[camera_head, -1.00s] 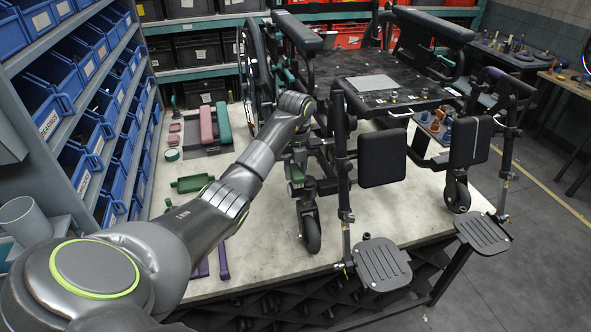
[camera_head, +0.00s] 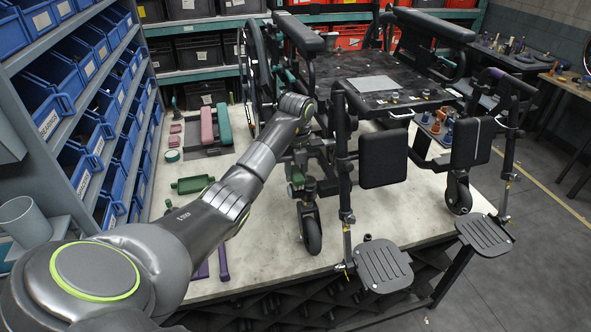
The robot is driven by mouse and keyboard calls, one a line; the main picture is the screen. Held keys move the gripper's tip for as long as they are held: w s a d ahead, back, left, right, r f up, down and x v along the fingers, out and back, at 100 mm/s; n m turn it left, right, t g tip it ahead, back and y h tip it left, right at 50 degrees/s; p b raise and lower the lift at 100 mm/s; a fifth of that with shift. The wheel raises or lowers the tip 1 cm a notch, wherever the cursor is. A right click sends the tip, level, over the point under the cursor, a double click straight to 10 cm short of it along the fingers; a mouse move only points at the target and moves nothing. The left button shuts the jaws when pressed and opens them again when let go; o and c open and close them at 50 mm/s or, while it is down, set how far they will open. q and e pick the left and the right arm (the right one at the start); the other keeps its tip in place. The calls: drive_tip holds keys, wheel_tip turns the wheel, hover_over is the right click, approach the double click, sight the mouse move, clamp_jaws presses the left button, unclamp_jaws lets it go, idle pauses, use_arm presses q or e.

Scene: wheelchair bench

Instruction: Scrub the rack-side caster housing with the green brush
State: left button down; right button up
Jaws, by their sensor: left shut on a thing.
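My left gripper (camera_head: 298,158) reaches down over the bench from the end of my left arm, at the front corner of the wheelchair frame nearest the blue-bin rack. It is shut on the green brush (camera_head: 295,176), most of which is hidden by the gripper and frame. The brush is at the upper part of the rack-side caster housing (camera_head: 307,190); I cannot tell whether they touch. The black caster wheel (camera_head: 312,236) below stands on the bench. The other front caster (camera_head: 459,194) is at the right. My right gripper is not in view.
Blue bins (camera_head: 84,165) line the rack at left. On the bench (camera_head: 258,250) lie a green block-like item (camera_head: 193,184), pink and green pads (camera_head: 207,124), and purple pieces (camera_head: 223,262). Footplates (camera_head: 383,265) jut out in front of the wheelchair. Bare benchtop lies left of the caster.

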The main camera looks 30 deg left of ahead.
use_arm(q)
drive_tip(key=shift+s+d, duration=0.4)
drive_tip(key=shift+w+a+f+b, duration=0.15)
drive_tip(key=shift+w+a+b, duration=0.2)
drive_tip(key=shift+b, duration=0.1)
drive_tip(key=shift+w+a, duration=0.2)
drive_tip(key=shift+a, duration=0.05)
drive_tip(key=shift+s+d+p, duration=0.35)
drive_tip(key=shift+p, duration=0.05)
drive_tip(key=shift+s+d, duration=0.25)
drive_tip(key=shift+a+r, duration=0.2)
drive_tip(key=shift+a, duration=0.45)
drive_tip(key=shift+w+d+f+b, duration=0.1)
drive_tip(key=shift+w+d+b, duration=0.4)
drive_tip(key=shift+w+d, duration=0.15)
drive_tip(key=shift+w, duration=0.1)
